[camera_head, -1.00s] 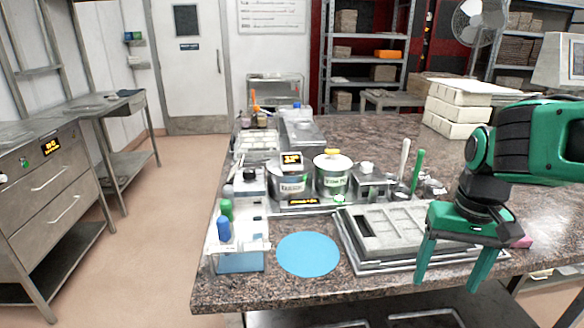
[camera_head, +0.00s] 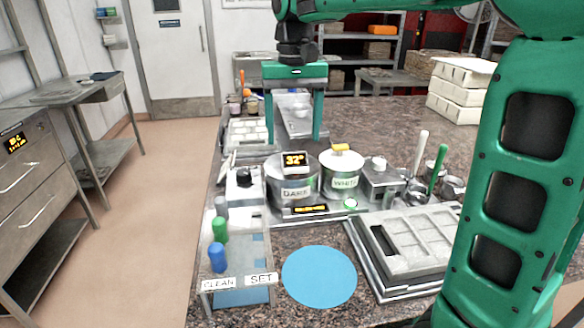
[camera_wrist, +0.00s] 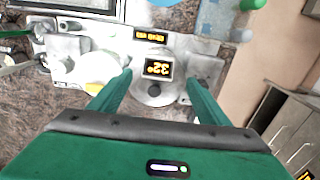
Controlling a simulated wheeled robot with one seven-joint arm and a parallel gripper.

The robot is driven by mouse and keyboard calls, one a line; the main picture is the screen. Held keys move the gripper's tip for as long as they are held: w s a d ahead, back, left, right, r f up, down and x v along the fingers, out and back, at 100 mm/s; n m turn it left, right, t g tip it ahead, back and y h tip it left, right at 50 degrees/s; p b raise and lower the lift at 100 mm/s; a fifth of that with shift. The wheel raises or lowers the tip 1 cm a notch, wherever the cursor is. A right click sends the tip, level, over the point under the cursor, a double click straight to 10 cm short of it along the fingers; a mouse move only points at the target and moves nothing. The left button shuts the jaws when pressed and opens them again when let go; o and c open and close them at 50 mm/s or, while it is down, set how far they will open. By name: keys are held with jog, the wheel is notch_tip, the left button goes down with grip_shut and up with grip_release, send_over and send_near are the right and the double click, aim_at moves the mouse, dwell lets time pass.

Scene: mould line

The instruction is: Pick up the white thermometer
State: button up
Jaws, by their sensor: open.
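No object is plainly marked as the white thermometer. A white-framed display (camera_head: 294,160) reading 32 stands at the pot labelled DARK (camera_head: 280,185); it shows inverted in the wrist view (camera_wrist: 158,68). A slim white upright stick (camera_head: 421,150) stands at the right beside a green stick (camera_head: 438,168); I cannot tell whether it is a thermometer. My gripper (camera_head: 293,128) is open and empty, fingers down, above and behind the pots in the head view. In the wrist view the fingertips (camera_wrist: 159,80) appear on either side of the display, apparently above it.
The pot labelled WHITE (camera_head: 342,182) stands right of DARK. A rack (camera_head: 238,290) labelled CLEAN and SET holds green and blue capped items. A blue disc (camera_head: 319,277) lies in front. A grey mould tray (camera_head: 410,245) lies right, near my arm. White boxes (camera_head: 458,95) are stacked behind.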

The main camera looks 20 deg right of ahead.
aim_at(295, 157)
jog(key=f, duration=0.3)
jog(key=shift+d, duration=0.25)
jog(key=shift+w+f, duration=0.15)
jog(key=shift+f, duration=2.45)
jog(key=c, duration=1.2)
